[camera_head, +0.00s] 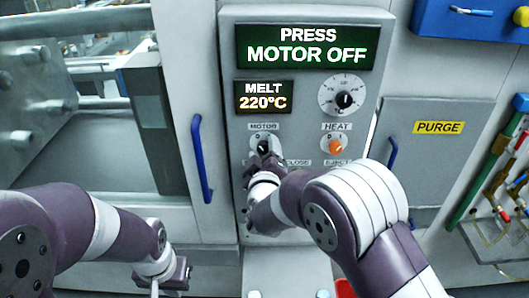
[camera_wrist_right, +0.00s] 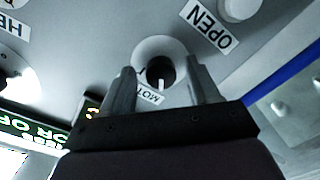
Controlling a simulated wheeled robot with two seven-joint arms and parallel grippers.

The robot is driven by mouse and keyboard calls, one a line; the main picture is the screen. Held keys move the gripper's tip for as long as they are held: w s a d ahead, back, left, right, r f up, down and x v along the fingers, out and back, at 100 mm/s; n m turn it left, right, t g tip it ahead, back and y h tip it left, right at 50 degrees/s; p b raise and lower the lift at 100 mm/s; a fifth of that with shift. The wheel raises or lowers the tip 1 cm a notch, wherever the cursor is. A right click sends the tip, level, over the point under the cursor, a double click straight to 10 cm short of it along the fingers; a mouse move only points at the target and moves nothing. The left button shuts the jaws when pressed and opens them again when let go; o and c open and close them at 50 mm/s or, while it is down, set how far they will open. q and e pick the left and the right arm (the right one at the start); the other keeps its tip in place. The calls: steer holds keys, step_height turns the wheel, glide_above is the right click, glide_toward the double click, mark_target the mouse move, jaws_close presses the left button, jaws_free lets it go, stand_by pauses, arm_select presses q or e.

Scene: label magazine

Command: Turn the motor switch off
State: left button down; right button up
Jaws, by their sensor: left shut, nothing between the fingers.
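The motor switch is a black round knob (camera_head: 263,146) under the MOTOR label on the grey control panel (camera_head: 232,60). In the right wrist view the knob (camera_wrist_right: 159,71) sits on a pale round plate, its white mark towards the partly covered MOTOR label (camera_wrist_right: 150,96). My right gripper (camera_head: 265,158) is at the knob; its lower part is covered by my arm in the head view. Its two fingers (camera_wrist_right: 162,85) are apart, one on each side of the knob, with gaps visible. My left gripper (camera_head: 160,284) is shut and empty, low at the left, away from the panel.
A green display (camera_head: 307,47) reads PRESS MOTOR OFF; a smaller one (camera_head: 264,97) reads MELT 220°C. An orange HEAT knob (camera_head: 336,146) and a dial (camera_head: 343,98) are to the right. Blue handles (camera_head: 201,160) (camera_head: 392,158) flank the panel. The OPEN button (camera_wrist_right: 240,8) is near my right fingers.

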steer(key=shift+f, duration=0.1)
steer(key=shift+s, duration=0.25)
steer(key=s+b, duration=0.4)
steer(key=s, duration=0.8)
steer(key=shift+s+r, duration=0.15)
steer(key=shift+r, duration=0.05)
